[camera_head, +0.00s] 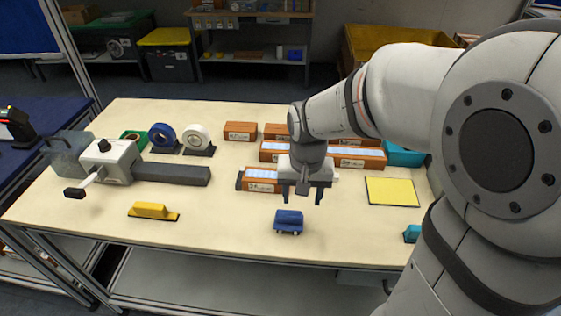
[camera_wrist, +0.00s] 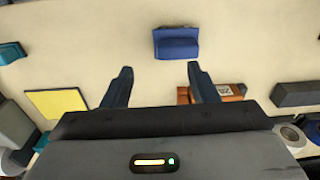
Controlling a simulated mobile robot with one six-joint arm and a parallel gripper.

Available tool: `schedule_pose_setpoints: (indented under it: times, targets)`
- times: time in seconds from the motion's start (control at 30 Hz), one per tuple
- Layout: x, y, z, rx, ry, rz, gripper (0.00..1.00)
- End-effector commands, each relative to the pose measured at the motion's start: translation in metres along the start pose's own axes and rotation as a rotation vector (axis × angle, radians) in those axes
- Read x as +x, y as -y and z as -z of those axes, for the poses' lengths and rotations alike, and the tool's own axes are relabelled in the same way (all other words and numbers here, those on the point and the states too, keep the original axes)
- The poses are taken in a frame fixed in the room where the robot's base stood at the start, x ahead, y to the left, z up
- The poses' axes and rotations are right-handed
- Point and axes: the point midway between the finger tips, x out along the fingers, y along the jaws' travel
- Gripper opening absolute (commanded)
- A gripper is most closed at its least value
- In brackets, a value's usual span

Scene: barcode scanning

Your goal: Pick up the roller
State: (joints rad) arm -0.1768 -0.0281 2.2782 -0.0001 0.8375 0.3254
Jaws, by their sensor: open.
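A small blue thing with pale wheel-like parts along its lower edge, apparently the roller (camera_head: 288,222), stands alone near the front middle of the table. It also shows in the wrist view (camera_wrist: 176,43), just beyond the fingertips. My gripper (camera_head: 302,200) hangs above the table, behind the blue roller and slightly to its right. Its two dark fingers (camera_wrist: 160,72) are spread wide with nothing between them. The roller is apart from the fingers, and no part of it is hidden in the wrist view.
Orange-brown boxes (camera_head: 358,158) lie in rows behind my gripper. A yellow pad (camera_head: 391,191) lies to the right, a yellow handled tool (camera_head: 153,211) to the left. A grey-white device (camera_head: 110,161) and tape rolls (camera_head: 196,138) stand at the left. The table around the roller is clear.

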Motion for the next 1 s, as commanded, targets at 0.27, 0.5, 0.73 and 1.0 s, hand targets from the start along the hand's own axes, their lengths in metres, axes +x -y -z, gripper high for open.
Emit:
schedule_pose_setpoints:
  times: [0.27, 0.5, 0.73, 1.0]
  targets:
    - [0.038, 0.023, 0.015, 0.035, 0.052, -0.018, 0.77]
    - [0.062, 0.023, 0.013, 0.037, 0.054, -0.019, 0.84]
    - [0.093, 0.027, 0.006, 0.035, 0.056, -0.02, 0.84]
    - [0.114, 0.027, 0.006, 0.037, 0.052, -0.018, 0.84]
